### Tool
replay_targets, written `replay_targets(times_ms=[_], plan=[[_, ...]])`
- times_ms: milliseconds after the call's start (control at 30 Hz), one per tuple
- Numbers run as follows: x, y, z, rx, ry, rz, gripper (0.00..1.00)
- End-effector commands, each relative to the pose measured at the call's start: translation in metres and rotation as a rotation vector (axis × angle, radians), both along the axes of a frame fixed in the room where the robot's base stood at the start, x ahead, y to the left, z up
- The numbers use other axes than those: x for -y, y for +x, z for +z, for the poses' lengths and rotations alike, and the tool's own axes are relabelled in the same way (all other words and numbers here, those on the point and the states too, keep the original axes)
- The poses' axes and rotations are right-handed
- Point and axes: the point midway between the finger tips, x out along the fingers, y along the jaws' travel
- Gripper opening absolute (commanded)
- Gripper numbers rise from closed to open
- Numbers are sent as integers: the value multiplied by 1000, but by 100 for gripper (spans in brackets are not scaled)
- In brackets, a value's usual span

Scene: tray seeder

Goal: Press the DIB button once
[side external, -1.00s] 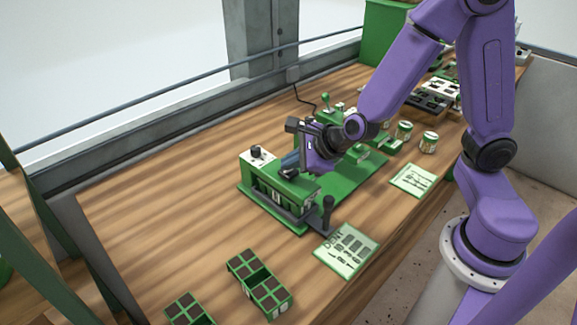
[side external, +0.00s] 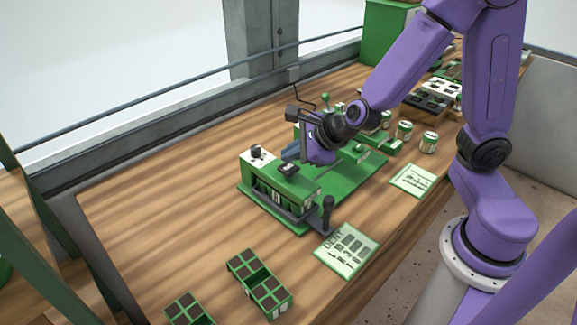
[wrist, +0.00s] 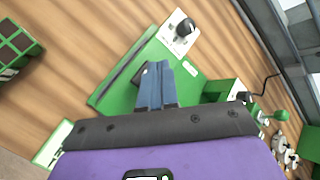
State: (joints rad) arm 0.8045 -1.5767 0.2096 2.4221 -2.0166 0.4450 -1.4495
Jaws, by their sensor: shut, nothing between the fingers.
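The green seeder machine (side external: 303,190) stands on the wooden bench, with a box-shaped housing on its near left side. A small dark button (side external: 288,169) sits on top of that housing; no DIB label is legible on it. My gripper (side external: 291,152) is shut and empty, its blue fingers just above and behind the button, with a small gap showing in the side view. In the wrist view the closed fingertips (wrist: 155,68) point at the green housing. They partly cover a dark part beside them, probably the same button.
A black knob (side external: 256,153) on a white plate is on the housing's left end. A black-handled lever (side external: 327,205) stands at the front. A printed card (side external: 346,250), soil-filled cell trays (side external: 258,282) and cans (side external: 404,131) lie around.

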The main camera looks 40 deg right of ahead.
Motion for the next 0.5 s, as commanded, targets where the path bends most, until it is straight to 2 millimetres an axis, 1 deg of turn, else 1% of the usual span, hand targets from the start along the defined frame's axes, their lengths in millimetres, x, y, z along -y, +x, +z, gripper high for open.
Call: replay_targets(times_ms=[133, 500], plan=[[0, 1, 8, 2, 3, -2, 0], [0, 1, 40, 4, 3, -3, 0]])
